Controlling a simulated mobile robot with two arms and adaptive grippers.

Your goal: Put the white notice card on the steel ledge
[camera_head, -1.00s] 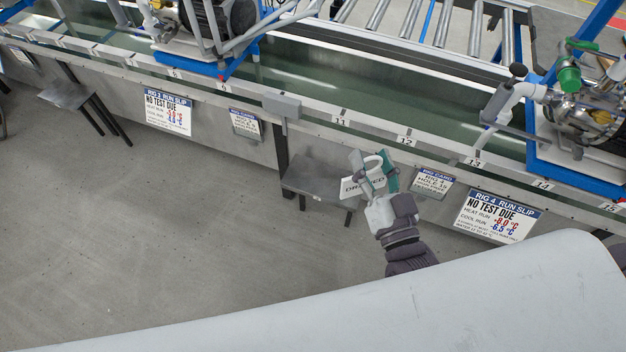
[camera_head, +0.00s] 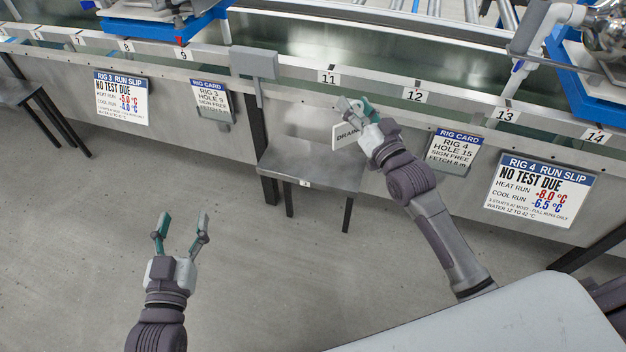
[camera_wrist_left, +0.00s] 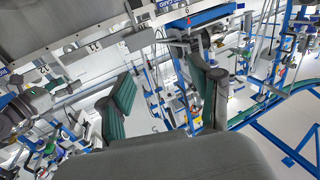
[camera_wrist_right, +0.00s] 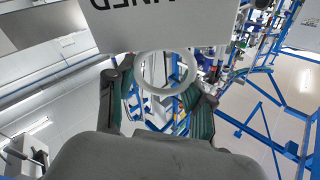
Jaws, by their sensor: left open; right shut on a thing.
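The steel ledge (camera_head: 308,165) is a small grey shelf on legs against the trough's front panel. The card shows near the ledge's back right corner, apparently above it; whether they touch cannot be told. My left gripper (camera_head: 182,220) is open and empty over the floor, left of the ledge; its fingers fill the left wrist view (camera_wrist_left: 163,75).
A grey box on a post (camera_head: 254,63) stands behind the ledge. A rig 4 card (camera_head: 455,152) and a rig 4 run slip (camera_head: 542,200) are on the panel at right. Rig 3 slips (camera_head: 122,97) are at left, beside another steel shelf (camera_head: 14,91). The left floor is clear.

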